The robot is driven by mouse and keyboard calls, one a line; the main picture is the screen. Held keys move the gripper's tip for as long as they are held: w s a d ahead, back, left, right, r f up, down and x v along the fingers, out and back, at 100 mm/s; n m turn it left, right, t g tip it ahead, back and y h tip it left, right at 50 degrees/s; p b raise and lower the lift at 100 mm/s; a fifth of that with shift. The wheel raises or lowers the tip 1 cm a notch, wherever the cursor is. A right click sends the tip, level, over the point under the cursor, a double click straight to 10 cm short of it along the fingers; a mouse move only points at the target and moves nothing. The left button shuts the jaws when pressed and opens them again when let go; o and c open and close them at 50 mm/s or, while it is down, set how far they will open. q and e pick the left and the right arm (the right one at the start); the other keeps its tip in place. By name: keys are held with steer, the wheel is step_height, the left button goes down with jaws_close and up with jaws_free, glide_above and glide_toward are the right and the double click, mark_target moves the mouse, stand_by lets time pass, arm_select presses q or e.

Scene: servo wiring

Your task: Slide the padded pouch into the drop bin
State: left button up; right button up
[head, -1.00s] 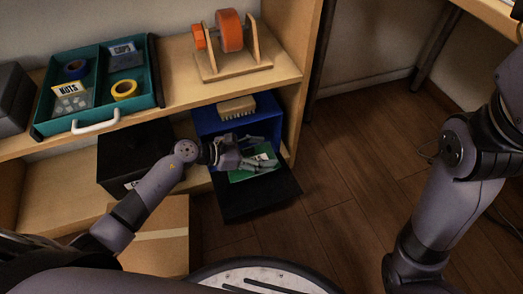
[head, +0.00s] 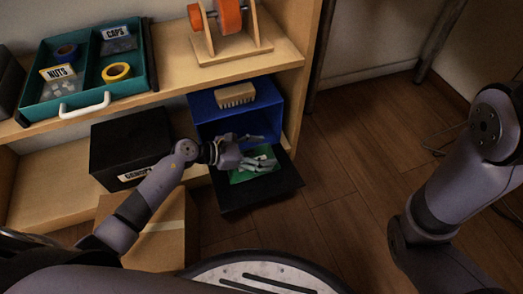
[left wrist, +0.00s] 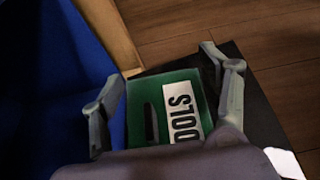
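A flat green item (head: 255,170) lies by the opening of a blue bin (head: 212,130), over its lowered black flap (head: 240,200). In the left wrist view the green item (left wrist: 183,85) has a white label, partly hidden, and a dark slot; I cannot tell for sure that it is the padded pouch. My left gripper (head: 258,151) is over the green item at the bin's mouth. In the left wrist view its fingers (left wrist: 162,82) are spread on either side of the green item. Contact is not clear. My right gripper is out of view.
A brush (head: 236,95) lies on the blue bin. A black labelled box (head: 128,150) stands to its left on the lower shelf, with a cardboard box (head: 165,250) in front. A teal tray (head: 40,113) and a wooden spool stand (head: 230,52) are above.

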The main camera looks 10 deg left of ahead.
arm_select(q)
steer(key=o, duration=0.5)
steer(key=v, duration=1.2)
steer(key=shift+f, duration=0.1)
